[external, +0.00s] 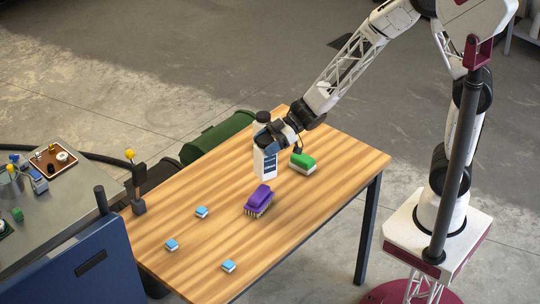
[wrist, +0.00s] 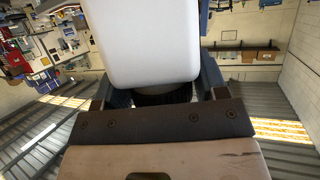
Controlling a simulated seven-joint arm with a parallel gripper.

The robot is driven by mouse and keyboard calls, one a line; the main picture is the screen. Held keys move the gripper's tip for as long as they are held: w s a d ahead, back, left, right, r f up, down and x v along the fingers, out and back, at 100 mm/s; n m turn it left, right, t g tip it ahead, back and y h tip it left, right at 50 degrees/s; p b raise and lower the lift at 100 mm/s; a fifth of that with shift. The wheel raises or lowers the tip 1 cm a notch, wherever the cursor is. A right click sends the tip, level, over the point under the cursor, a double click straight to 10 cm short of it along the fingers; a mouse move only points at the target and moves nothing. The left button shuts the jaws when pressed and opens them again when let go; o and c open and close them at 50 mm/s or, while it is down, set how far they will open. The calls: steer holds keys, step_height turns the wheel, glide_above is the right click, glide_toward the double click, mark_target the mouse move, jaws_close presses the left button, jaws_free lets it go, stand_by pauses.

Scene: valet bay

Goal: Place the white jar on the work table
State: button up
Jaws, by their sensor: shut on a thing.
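The white jar (external: 266,163), with a dark cap and a dark label, is upright over the far half of the wooden work table (external: 215,240). My gripper (external: 266,138) is shut around its upper part from the right. In the wrist view the jar's white side (wrist: 148,40) fills the top middle between the two fingers. I cannot tell whether the jar's base touches the table.
A purple brush (external: 260,199) lies just in front of the jar, and a green brush (external: 303,162) lies right of it. Several small blue blocks (external: 201,212) are spread over the near left. A metal cart (external: 75,195) stands left. The table's right front is clear.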

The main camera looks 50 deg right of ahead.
steer(key=w+d+m+t+h, duration=0.2)
steer(key=d+m+t, duration=0.1)
steer(key=d, duration=1.6)
steer(key=w+d+m+t+h, duration=0.1)
steer(key=w+d+m+t, duration=0.1)
steer(key=d, duration=1.8)
step_height(320, 180, down, 5)
steer(key=shift+s+a+f, duration=0.1)
steer(key=shift+a, duration=0.05)
steer(key=w+f, duration=0.1)
steer(key=w, duration=1.5)
steer(key=shift+d+f, duration=0.2)
steer(key=shift+d, duration=0.1)
